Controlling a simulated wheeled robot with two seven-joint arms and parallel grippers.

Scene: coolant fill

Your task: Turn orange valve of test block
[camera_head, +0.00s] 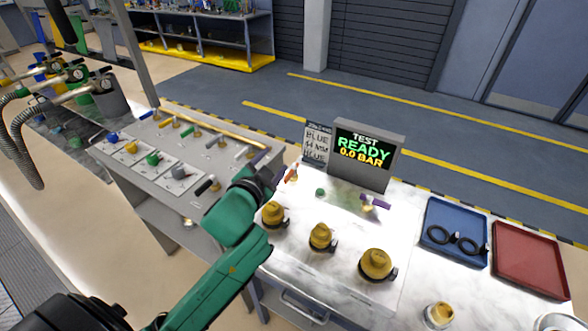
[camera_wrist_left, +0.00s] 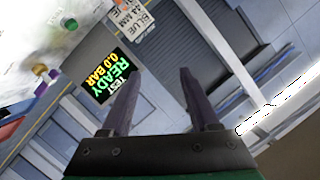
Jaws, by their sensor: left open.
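The orange valve handle (camera_head: 291,173) stands on the white bench top, left of the test block's display (camera_head: 362,156). The display reads TEST READY 0.0 BAR and also shows in the wrist view (camera_wrist_left: 112,79). My left gripper (camera_head: 269,167) is just left of the orange handle, close to it in the picture; I cannot tell the gap in depth. Its two fingers are apart with nothing between them in the left wrist view (camera_wrist_left: 157,86). I cannot make out the orange handle there. My right gripper is not in view.
A purple valve (camera_head: 375,202) and a green button (camera_head: 320,192) are near the display. Yellow-brass fittings (camera_head: 376,263) stand along the front. A blue tray (camera_head: 455,215) with black rings and a red tray (camera_head: 528,258) lie to the right. A grey bench (camera_head: 150,183) with more valves is left.

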